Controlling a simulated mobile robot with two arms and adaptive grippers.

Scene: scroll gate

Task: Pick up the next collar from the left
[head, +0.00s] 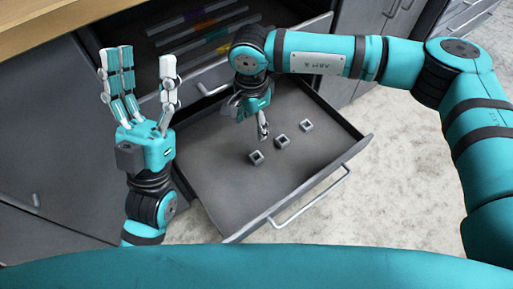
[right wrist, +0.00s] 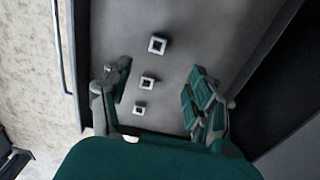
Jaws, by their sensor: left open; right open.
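Three small grey square collars with open middles stand apart in a slanting row on the floor of the open drawer (head: 215,190). In the head view they are the left collar (head: 256,157), the middle collar (head: 280,141) and the right collar (head: 306,126). My right gripper (head: 262,130) points down above the drawer, just behind the left and middle collars, and holds nothing. The right wrist view shows its spread fingers (right wrist: 155,82) with three collars (right wrist: 157,45) in the space between and beyond them. My left gripper (head: 142,68) is open and empty, raised left of the drawer.
The drawer's front wall and handle (head: 310,197) face the lower right. Behind it, a second compartment (head: 205,38) holds coloured strips, with a wooden top (head: 60,25) above at the left. The drawer floor left of the collars is clear.

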